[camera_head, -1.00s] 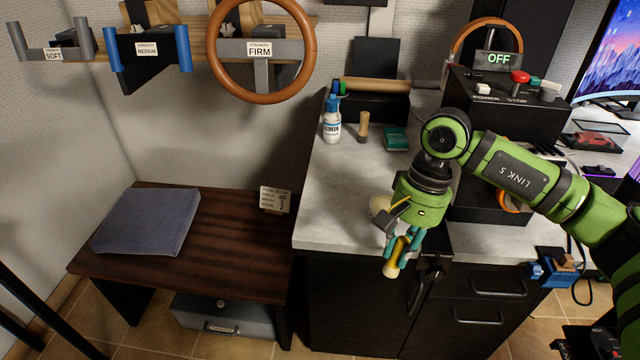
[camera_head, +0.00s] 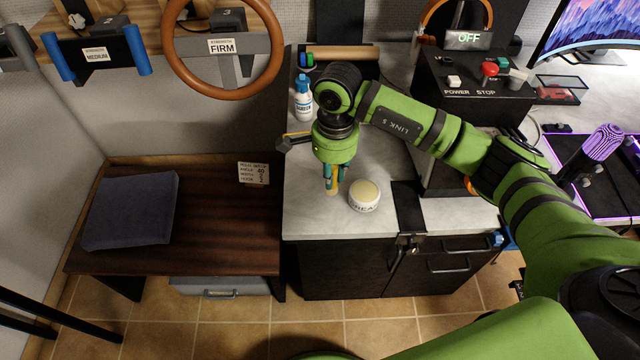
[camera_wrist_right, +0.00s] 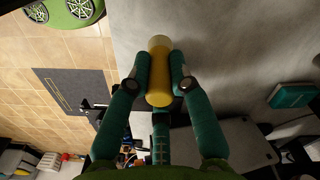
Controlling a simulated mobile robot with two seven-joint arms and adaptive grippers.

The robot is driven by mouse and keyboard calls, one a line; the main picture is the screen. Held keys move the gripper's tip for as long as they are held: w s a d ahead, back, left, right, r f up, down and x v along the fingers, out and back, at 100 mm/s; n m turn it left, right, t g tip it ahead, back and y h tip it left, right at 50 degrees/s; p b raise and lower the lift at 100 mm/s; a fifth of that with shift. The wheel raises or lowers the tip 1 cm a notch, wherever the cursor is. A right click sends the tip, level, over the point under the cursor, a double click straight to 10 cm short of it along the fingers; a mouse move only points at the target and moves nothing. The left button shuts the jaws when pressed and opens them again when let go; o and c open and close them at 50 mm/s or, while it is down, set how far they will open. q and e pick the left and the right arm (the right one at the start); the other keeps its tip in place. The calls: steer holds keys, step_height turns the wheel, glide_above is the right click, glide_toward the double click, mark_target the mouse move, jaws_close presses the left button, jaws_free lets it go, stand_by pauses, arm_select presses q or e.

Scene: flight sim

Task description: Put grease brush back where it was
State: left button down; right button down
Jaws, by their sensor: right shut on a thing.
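My right gripper (camera_head: 332,178) points down over the grey counter, left of the grease jar. It is shut on the grease brush (camera_head: 333,189), a short yellow piece with a pale end. In the right wrist view the brush (camera_wrist_right: 159,72) sits between the teal fingers of my right gripper (camera_wrist_right: 160,78), above the counter surface. I cannot tell whether its lower end touches the counter. The white grease jar (camera_head: 364,196) with a cream lid stands near the counter's front edge, just right of the gripper. My left gripper is not in view.
A white spray bottle (camera_head: 303,102) stands behind my right arm at the counter's left side. A black control box (camera_head: 470,105) with a red stop button stands to the right. A dark wooden bench (camera_head: 220,225) with a grey cushion (camera_head: 130,210) is left of the counter.

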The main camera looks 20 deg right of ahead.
steer(key=f, duration=0.1)
steer(key=a+f+p, duration=0.1)
steer(key=f, duration=0.1)
steer(key=a+f, duration=0.1)
steer(key=f, duration=0.1)
steer(key=shift+w+a+f+p, duration=0.15)
steer(key=shift+a+f+p, duration=0.05)
steer(key=shift+a+p, duration=0.1)
steer(key=shift+f, duration=0.1)
steer(key=shift+f, duration=0.1)
steer(key=c, duration=1.1)
jaws_free()
steer(key=shift+d, duration=0.1)
